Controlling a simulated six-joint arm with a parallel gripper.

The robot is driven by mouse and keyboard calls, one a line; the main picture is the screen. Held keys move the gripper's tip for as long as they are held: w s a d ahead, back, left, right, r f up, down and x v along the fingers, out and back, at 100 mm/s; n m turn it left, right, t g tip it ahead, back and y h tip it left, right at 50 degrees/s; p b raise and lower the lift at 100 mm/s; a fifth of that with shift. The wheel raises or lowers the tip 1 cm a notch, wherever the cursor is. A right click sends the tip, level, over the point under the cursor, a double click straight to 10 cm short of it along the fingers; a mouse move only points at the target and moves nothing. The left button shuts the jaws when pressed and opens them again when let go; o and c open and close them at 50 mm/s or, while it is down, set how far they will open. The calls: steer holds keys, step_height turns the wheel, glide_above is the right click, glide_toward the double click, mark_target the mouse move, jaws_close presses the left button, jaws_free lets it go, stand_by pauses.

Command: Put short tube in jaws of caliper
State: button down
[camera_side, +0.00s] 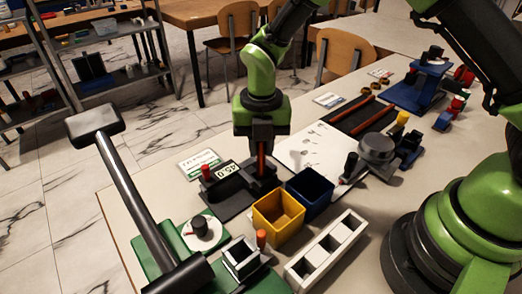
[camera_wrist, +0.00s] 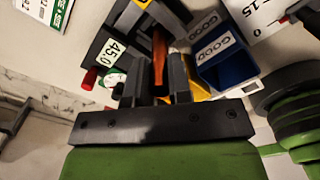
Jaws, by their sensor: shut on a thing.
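My gripper (camera_side: 261,168) points down and is shut on a reddish-brown short tube (camera_side: 261,156), which stands upright between the fingers. The tube also shows between the fingers in the wrist view (camera_wrist: 159,60). The dark caliper (camera_side: 228,192), with a red knob and a "45.0" readout, lies on the table directly under and left of my gripper. In the wrist view the caliper (camera_wrist: 113,48) is just beyond the fingertips, beside the tube. The tube's lower end is close to the caliper; I cannot tell whether it is between the jaws or touching them.
A yellow bin (camera_side: 278,218) and a blue bin (camera_side: 311,190) stand right of the caliper. A white slotted block (camera_side: 326,250) and a green-based dial fixture (camera_side: 203,233) are in front. A dark tray with red rods (camera_side: 358,114) lies behind. A large mallet-shaped object (camera_side: 130,185) crosses the left foreground.

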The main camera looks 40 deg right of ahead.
steer(key=shift+f, duration=0.85)
steer(key=shift+f, duration=0.15)
steer(key=c, duration=1)
jaws_free()
steer(key=shift+c, duration=0.2)
